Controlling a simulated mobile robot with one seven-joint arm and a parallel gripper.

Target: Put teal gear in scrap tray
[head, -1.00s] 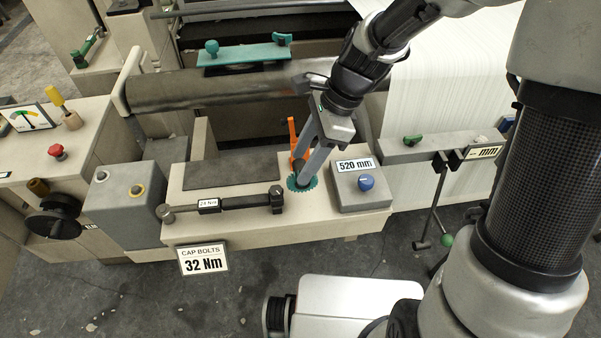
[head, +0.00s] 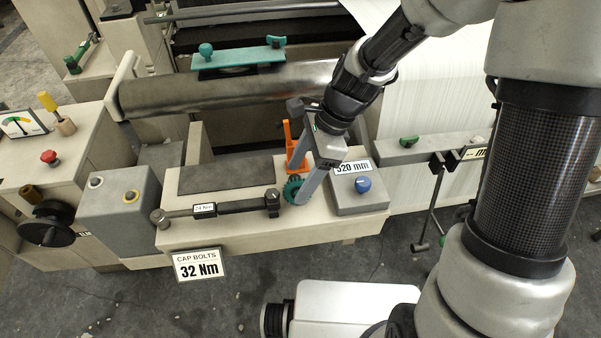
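The teal gear (head: 292,189) is at the fingertips of my gripper (head: 299,192), over the beige bench in front of the orange bracket. It looks tilted, with its toothed rim showing left of the near finger. My gripper appears shut on it; the far finger is mostly hidden. I cannot tell whether the gear still touches the bench. No scrap tray can be made out in this view.
The beige bench (head: 250,232) carries a torque wrench (head: 232,205), a dark flat pad (head: 228,173), an orange bracket (head: 297,150) and a grey box with a blue knob (head: 362,184). A grey button box (head: 118,205) stands left.

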